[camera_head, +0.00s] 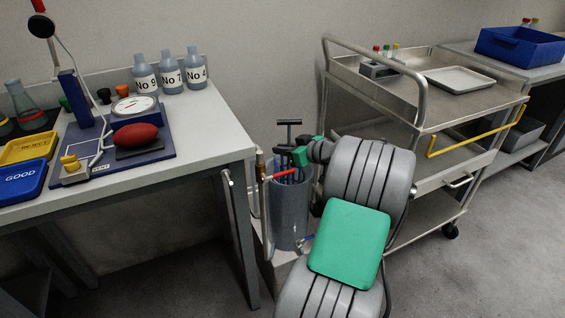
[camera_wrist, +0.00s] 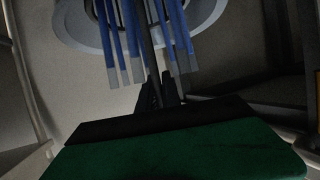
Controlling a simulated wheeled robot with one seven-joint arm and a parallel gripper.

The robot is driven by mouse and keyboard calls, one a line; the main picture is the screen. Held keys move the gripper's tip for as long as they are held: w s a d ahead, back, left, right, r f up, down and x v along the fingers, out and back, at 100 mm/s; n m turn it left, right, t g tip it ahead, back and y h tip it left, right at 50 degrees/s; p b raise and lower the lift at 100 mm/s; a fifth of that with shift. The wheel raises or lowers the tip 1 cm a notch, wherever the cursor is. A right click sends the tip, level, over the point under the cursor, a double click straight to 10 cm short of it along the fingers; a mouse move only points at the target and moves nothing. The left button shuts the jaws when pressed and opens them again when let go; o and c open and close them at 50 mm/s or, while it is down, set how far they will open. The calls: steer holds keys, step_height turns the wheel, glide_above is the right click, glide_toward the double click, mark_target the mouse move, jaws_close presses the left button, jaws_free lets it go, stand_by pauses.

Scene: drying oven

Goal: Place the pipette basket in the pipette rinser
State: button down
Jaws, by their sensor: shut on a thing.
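My gripper (camera_head: 290,151) is shut on the rod below the T-top. In the wrist view, the dark fingers (camera_wrist: 159,90) close around the rod, and several blue pipettes with pale ends stand over the round rinser rim (camera_wrist: 88,40). The basket's bottom and its depth in the rinser are hidden.
A table (camera_head: 205,125) stands close on the left with bottles, a scale and trays. A steel cart (camera_head: 440,100) with a yellow handle stands on the right. A pipe with a red part (camera_head: 283,173) is close beside the rinser. The floor at front right is clear.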

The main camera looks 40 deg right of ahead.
step_height(320, 180, down, 4)
steer(key=shift+r+b, duration=0.2)
steer(key=shift+b, duration=0.1)
steer(key=shift+f+b, duration=0.6)
steer(key=shift+f, duration=0.05)
steer(key=c, duration=1.5)
jaws_free()
steer(key=shift+c, duration=0.2)
steer(key=shift+r+p, duration=0.45)
steer(key=shift+s+r+p, duration=0.1)
steer(key=shift+r+p, duration=0.4)
steer(key=shift+r, duration=0.05)
steer(key=p+v, duration=0.2)
steer(key=v, duration=0.9)
steer(key=shift+s, duration=0.35)
steer(key=shift+d+f, duration=0.1)
steer(key=shift+f, duration=0.05)
